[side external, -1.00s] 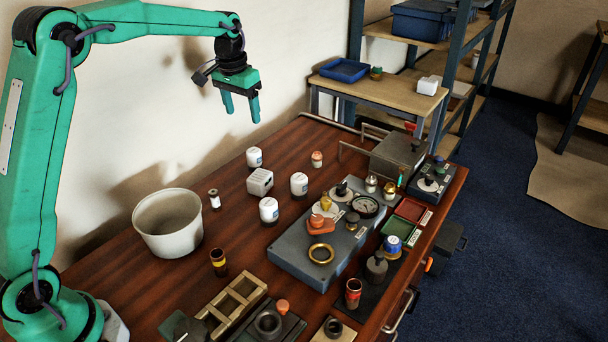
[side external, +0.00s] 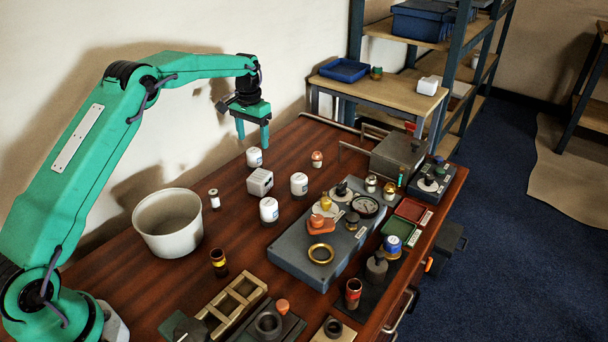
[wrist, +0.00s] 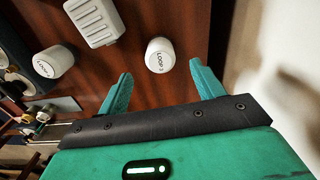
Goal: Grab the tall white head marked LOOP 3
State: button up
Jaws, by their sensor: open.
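Three short white heads stand on the wooden table: a back one (side external: 254,157), a right one (side external: 299,184) and a front one (side external: 269,210). My gripper (side external: 252,138) is open and empty, pointing down just above the back head. In the wrist view, one white head (wrist: 160,55) lies ahead of the gap between my fingertips (wrist: 161,72), not touched. Its label reads LOOP, with a digit I cannot read surely. Another labelled white head (wrist: 55,62) is at the left there; its digit is also unclear.
A ribbed white block (side external: 260,182) stands between the heads. A white bowl (side external: 168,224) is at the left. A grey panel (side external: 290,262) with fittings lies to the right. The wall is close behind.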

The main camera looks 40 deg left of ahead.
aim_at(253, 150)
jog(key=shift+s+f, duration=0.1)
jog(key=shift+f, duration=3.75)
jog(key=c, duration=1.1)
